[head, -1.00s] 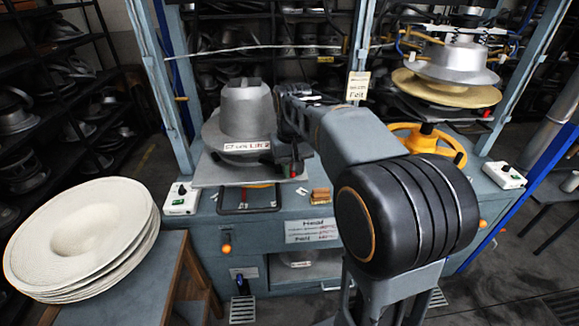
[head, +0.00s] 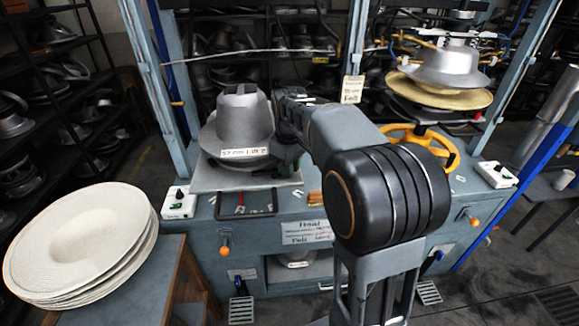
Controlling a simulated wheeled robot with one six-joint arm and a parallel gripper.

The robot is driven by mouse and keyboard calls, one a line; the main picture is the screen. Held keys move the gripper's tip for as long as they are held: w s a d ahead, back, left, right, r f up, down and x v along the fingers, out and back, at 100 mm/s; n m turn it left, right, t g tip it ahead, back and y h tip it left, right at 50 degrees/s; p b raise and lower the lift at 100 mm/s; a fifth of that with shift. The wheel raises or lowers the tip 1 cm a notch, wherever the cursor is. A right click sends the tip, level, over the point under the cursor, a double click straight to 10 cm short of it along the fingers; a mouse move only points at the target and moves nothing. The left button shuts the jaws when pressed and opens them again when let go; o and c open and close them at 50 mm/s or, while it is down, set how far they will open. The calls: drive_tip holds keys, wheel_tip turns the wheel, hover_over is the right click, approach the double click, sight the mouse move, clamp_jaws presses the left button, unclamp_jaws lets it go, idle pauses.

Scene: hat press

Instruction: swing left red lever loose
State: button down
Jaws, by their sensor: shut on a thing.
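The left press holds a grey metal hat block (head: 243,113) with a wide brim, on a flat plate (head: 205,181). My gripper (head: 287,167) is low at the right edge of this block, beside the brim and just above the plate. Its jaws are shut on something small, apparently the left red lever. My own wrist and the block's edge hide most of it, and I cannot make out the lever's red clearly or its angle.
A dark tray (head: 233,214) sits on the bench front below the plate. A yellow handwheel (head: 447,152) stands right of my arm, under the right press's metal form (head: 447,70). Pale felt hat bodies (head: 80,240) are stacked at front left. A white switch box (head: 181,203) is left of the plate.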

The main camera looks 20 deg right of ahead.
idle(0.4)
drive_tip(key=c, duration=1)
unclamp_jaws()
wheel_tip(320, 180, up, 14)
drive_tip(key=shift+f, duration=0.1)
drive_tip(key=s+a+f+m+t, duration=0.2)
drive_tip(key=s+f+m, duration=0.1)
drive_tip(key=s+f, duration=0.5)
drive_tip(key=s+a+f+m+t, duration=0.2)
drive_tip(key=s+f+m, duration=0.1)
drive_tip(key=s+f, duration=0.4)
drive_tip(key=shift+s+a+f+t, duration=0.15)
drive_tip(key=shift+s+f+t, duration=0.2)
drive_tip(key=shift+s, duration=0.7)
